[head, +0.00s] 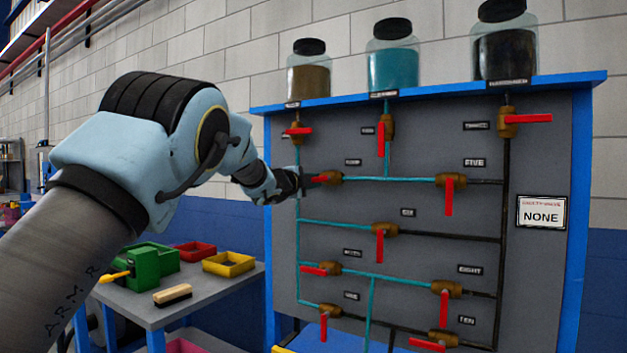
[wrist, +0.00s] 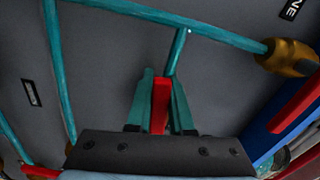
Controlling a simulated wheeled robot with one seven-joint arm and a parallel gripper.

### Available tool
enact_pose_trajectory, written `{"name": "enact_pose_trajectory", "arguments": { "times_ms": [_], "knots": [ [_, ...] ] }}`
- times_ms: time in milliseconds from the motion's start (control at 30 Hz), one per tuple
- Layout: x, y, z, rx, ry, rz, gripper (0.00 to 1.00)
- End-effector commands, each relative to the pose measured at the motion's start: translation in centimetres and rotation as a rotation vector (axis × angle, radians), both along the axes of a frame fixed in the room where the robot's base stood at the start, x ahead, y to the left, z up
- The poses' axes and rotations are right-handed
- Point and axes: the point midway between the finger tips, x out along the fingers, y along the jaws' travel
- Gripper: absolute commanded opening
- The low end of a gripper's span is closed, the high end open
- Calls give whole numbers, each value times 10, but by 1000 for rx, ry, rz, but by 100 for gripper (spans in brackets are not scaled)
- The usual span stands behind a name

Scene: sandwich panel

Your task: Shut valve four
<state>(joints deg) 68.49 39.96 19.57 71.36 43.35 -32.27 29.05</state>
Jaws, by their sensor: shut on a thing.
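The valve in my gripper's reach has a brass body (head: 331,178) and a red lever (head: 317,179). It sits on a horizontal teal pipe, left of the valve labelled FIVE; its own label (head: 353,162) is too small to read surely. The lever points left, roughly along the pipe. My gripper (head: 302,182) is at the lever's left end. In the wrist view, the red lever (wrist: 160,106) stands between the two teal fingers of my gripper (wrist: 163,82), which are shut on it. The brass body is not clear in the wrist view.
Valve FIVE (head: 450,181) has its red lever hanging down. Several other valves with red levers share the grey panel (head: 420,135). A sign (head: 541,213) reads NONE. Three jars stand on the blue top ledge (head: 440,85). A low table (head: 205,290) with bins and a brush stands left.

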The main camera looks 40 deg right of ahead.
Motion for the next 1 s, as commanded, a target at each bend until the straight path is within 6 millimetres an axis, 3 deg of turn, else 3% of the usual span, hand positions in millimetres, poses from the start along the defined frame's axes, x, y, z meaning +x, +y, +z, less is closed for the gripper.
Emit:
{"name": "enact_pose_trajectory", "arguments": {
  "times_ms": [1000],
  "knots": [
    [-26, -6, -40, -240, 922, 2, 0]
  ]
}}
